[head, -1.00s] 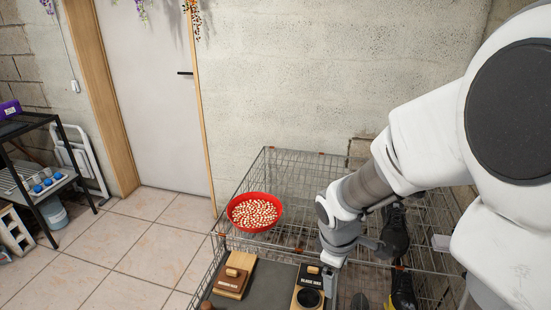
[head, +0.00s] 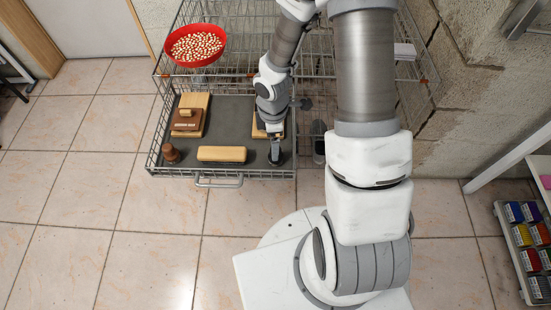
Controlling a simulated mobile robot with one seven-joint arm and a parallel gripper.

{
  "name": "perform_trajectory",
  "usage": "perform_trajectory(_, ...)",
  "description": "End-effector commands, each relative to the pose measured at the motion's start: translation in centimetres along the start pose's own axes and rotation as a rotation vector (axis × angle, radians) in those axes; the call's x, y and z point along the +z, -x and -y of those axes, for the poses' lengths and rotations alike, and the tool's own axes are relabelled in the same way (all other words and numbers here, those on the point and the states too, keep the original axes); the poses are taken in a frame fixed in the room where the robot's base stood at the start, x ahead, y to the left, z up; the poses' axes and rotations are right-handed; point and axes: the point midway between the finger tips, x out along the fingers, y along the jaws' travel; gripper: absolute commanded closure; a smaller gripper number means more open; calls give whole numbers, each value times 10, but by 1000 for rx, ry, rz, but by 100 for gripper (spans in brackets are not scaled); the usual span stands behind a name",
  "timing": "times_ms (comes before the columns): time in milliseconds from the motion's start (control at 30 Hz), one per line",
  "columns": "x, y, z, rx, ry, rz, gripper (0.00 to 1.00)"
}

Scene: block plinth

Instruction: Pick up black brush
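My gripper (head: 275,151) points down over the right front part of the grey tray (head: 232,125) in a wire drawer. Its fingers are small and dark here, so I cannot tell whether they are open or shut, or touching anything. A light wooden piece (head: 258,128), mostly hidden by my arm, lies beside the gripper on its left. I cannot clearly make out a black brush; the area under the gripper is covered. A wooden block (head: 221,154) lies along the tray's front.
A wooden box with a brown label (head: 186,122) and a brown knob (head: 171,153) are at the tray's left. A red bowl (head: 195,45) of pale pieces sits on the wire rack behind. Dark shoes (head: 318,142) are right of the drawer. Tiled floor in front is clear.

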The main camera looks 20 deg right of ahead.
Motion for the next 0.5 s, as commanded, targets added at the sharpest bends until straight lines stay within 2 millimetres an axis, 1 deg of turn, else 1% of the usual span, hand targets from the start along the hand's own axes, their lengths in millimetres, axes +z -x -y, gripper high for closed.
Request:
perform_trajectory(33,0,-15,1,-3,1,1,8)
perform_trajectory(100,0,-26,1,-2,0,0,8)
perform_trajectory(200,0,-35,0,-2,-1,1,8)
perform_trajectory(367,1,-40,0,0,-1,0,8)
perform_trajectory(467,2,-49,0,-1,-1,1,8)
perform_trajectory(500,4,-55,-1,-1,-2,1,8)
